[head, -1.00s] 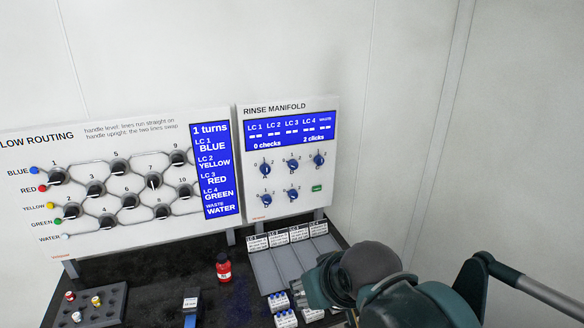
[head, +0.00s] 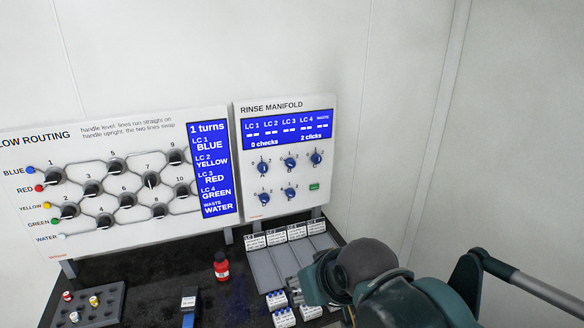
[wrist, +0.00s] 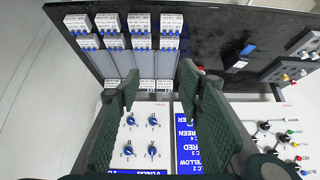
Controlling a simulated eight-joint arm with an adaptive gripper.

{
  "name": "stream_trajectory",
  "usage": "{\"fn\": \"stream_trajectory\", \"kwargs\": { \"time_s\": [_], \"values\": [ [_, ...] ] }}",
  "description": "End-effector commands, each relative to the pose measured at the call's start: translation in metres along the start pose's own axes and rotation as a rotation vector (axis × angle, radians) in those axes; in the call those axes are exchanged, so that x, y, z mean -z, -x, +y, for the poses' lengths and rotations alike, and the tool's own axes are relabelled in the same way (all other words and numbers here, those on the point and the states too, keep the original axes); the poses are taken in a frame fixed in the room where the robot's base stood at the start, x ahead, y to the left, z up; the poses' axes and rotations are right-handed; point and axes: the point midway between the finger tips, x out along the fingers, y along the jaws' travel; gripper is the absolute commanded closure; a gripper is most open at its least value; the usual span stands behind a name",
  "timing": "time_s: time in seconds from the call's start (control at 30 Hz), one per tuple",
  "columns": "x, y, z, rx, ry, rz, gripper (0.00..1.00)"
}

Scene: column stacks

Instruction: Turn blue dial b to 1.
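The rinse manifold (head: 325,184) is a white upright panel with several blue dials below a blue display. Blue dial b (head: 289,163) is the middle dial of the top row. In the upside-down wrist view, what looks like dial b (wrist: 128,152) lies between my fingers, near the left one. My gripper (wrist: 165,90) is open and empty, its fingers wide apart. In the head view my gripper (head: 305,288) is low and right of the dials, apart from the panel.
A flow routing panel (head: 110,225) stands to the left. Below the manifold are a grey slotted rack (head: 262,268) and several white blocks with blue tops (head: 277,300). A red bottle (head: 222,268) and a peg tray (head: 112,300) stand on the black bench. The display reads "0 checks, 2 clicks".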

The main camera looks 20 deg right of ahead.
Motion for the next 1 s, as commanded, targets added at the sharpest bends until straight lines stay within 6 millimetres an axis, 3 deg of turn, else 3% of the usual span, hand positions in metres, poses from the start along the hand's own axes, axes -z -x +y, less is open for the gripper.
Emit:
{"fn": "stream_trajectory", "kwargs": {
  "time_s": [0.27, 0.63, 1.0],
  "values": [
    [0.033, -0.012, -0.017, 0.069, -0.019, 0.056, 0.63],
    [0.109, -0.034, -0.045, 0.205, -0.076, 0.204, 0.63],
    [0.183, -0.053, -0.053, 0.301, -0.157, 0.368, 0.63]
  ]
}}
